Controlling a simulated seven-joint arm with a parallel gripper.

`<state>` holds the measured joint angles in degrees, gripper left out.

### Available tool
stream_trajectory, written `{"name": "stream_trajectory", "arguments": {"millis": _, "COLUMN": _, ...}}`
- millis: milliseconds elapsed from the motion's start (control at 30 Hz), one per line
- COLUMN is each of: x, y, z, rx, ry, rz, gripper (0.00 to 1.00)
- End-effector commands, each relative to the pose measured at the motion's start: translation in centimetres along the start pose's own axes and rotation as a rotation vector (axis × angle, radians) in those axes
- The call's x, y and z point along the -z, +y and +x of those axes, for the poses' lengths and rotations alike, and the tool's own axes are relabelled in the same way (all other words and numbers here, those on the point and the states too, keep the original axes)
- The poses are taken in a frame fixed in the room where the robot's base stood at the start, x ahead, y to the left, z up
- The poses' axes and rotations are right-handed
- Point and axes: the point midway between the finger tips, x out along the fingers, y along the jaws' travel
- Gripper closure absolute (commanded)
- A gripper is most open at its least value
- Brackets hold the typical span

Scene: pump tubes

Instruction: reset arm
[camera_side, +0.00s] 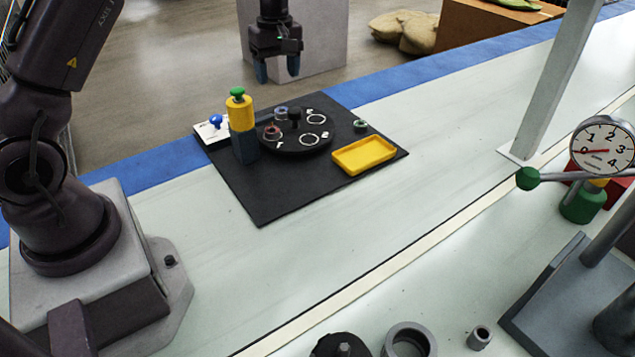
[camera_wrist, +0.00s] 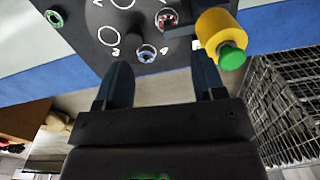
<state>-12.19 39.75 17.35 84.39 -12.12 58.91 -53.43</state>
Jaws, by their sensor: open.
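My gripper (camera_side: 277,70) is raised at the top of the side view, behind and above the black mat (camera_side: 270,200). Its two blue fingertips are apart with nothing between them. In the wrist view my gripper (camera_wrist: 162,85) is open, with the mat's edge beyond the fingers. A round black plate (camera_side: 297,146) with white numbered circles lies on the mat. A red-rimmed tube piece (camera_side: 272,132) and a blue-grey one (camera_side: 281,113) stand on it. A yellow cylinder with a green knob (camera_side: 240,113) sits on a dark block (camera_side: 244,147) at the plate's left.
A yellow tray (camera_side: 364,155) and a small green ring (camera_side: 360,126) are on the mat's right. A blue knob (camera_side: 215,121) stands on a white card at the left. A gauge (camera_side: 602,145) and a grey post (camera_side: 555,80) stand at the right.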

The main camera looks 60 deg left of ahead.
Motion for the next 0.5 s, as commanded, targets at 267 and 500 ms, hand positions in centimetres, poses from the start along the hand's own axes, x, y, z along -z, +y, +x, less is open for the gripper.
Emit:
{"name": "stream_trajectory", "arguments": {"millis": 267, "x": -7.3, "y": -5.6, "z": -6.5, "rx": -0.085, "ry": 0.003, "rz": 0.572, "gripper": 0.37}}
{"name": "stream_trajectory", "arguments": {"millis": 500, "x": -14.0, "y": -12.2, "z": -10.8, "rx": -0.176, "ry": 0.090, "rz": 1.056, "gripper": 0.37}}
